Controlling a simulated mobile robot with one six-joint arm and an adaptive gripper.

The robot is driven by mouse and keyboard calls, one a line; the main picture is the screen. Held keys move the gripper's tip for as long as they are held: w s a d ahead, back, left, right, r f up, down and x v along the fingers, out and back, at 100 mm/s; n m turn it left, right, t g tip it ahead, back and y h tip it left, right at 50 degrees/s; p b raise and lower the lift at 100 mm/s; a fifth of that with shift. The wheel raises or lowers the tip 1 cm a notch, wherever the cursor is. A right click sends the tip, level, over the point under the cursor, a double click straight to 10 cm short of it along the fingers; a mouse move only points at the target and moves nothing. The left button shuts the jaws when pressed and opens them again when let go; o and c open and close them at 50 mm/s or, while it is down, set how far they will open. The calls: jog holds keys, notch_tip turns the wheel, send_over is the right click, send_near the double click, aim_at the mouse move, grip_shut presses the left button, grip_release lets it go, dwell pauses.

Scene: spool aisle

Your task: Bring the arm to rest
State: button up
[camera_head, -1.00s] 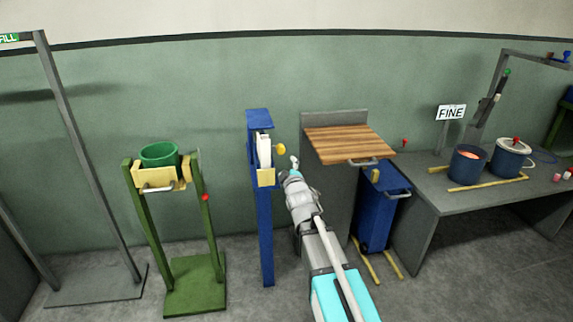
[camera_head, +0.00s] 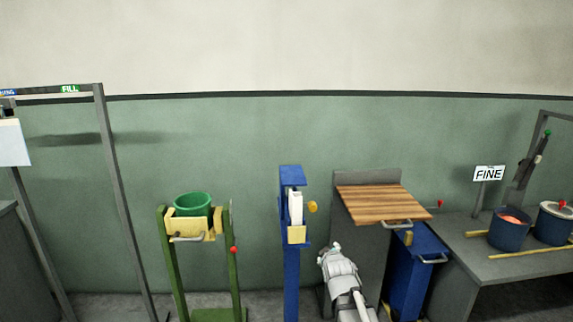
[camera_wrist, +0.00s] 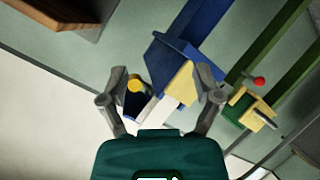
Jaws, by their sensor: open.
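My gripper (camera_wrist: 162,76) is open in the wrist view, its two grey fingers spread apart with nothing held between them. Beyond and between the fingers shows the blue post (camera_wrist: 205,35) with its yellow knob (camera_wrist: 135,84) and pale yellow block (camera_wrist: 180,85); I cannot tell the gap exactly. In the head view my arm (camera_head: 343,275) reaches up from the bottom edge, and its end is just right of the blue post (camera_head: 291,270) and left of the wooden-topped stand. The fingers are too small to read there.
A green stand (camera_head: 172,265) holding a green bucket (camera_head: 193,203) is at left. The wooden board (camera_head: 380,203) and a blue bin (camera_head: 412,280) are right of my arm. A grey bench (camera_head: 470,260) with blue pots (camera_head: 508,232) is farther right. A grey frame (camera_head: 118,180) stands at far left.

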jog(key=s+d+f+m+g, duration=0.1)
jog(key=s+f+m+g, duration=0.25)
jog(key=s, duration=0.45)
jog(key=s+d+f+m+g+p, duration=0.1)
jog(key=s+f+m+g, duration=0.15)
jog(key=s+g, duration=0.4)
jog(key=s+d+f+m+g, duration=0.1)
jog(key=s+f+m+g, duration=0.2)
jog(key=s, duration=0.7)
notch_tip(320, 180, up, 19)
jog(key=p, duration=2)
jog(key=shift+n, duration=0.3)
jog(key=shift+r, duration=0.1)
jog(key=c, duration=0.3)
jog(key=shift+c, duration=0.2)
